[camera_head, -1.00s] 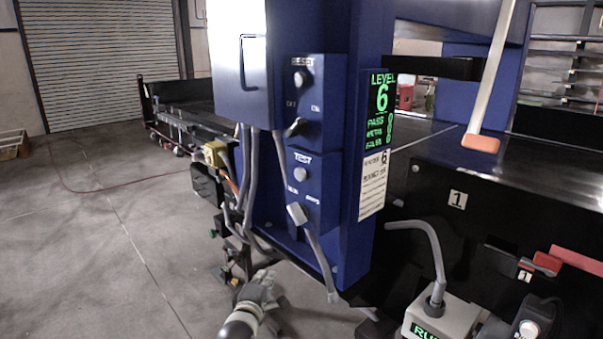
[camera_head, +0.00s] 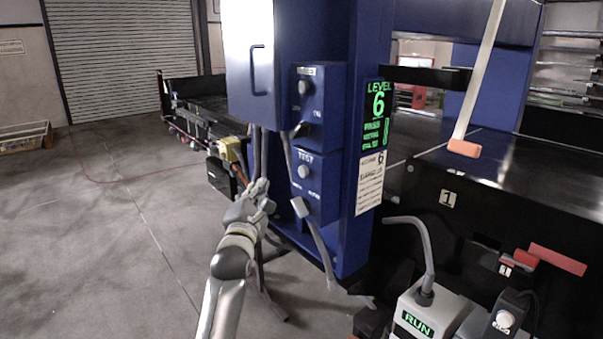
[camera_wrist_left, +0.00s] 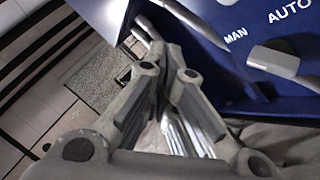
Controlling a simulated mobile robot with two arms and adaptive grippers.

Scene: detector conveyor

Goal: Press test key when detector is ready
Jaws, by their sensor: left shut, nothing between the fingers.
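The TEST key (camera_head: 304,172) is a round pale button on the blue control panel (camera_head: 312,228) of the detector post. The detector's display (camera_head: 376,115) shows a green LEVEL 6 with smaller lines below it that I cannot read surely. My left gripper (camera_head: 264,188) is shut and empty, left of the panel, apart from the TEST key. In the left wrist view its closed fingers (camera_wrist_left: 150,35) are beside the blue panel. A grey selector lever (camera_wrist_left: 275,60) with MAN and AUTO labels shows there; the TEST key does not. My right gripper is not in view.
The RESET button (camera_head: 304,87) and a dark switch sit above the TEST key. Grey cables hang below the cabinet (camera_head: 248,70). A box reading RUN (camera_head: 418,324) stands at lower right, beside the black conveyor (camera_head: 500,165). Open floor lies left.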

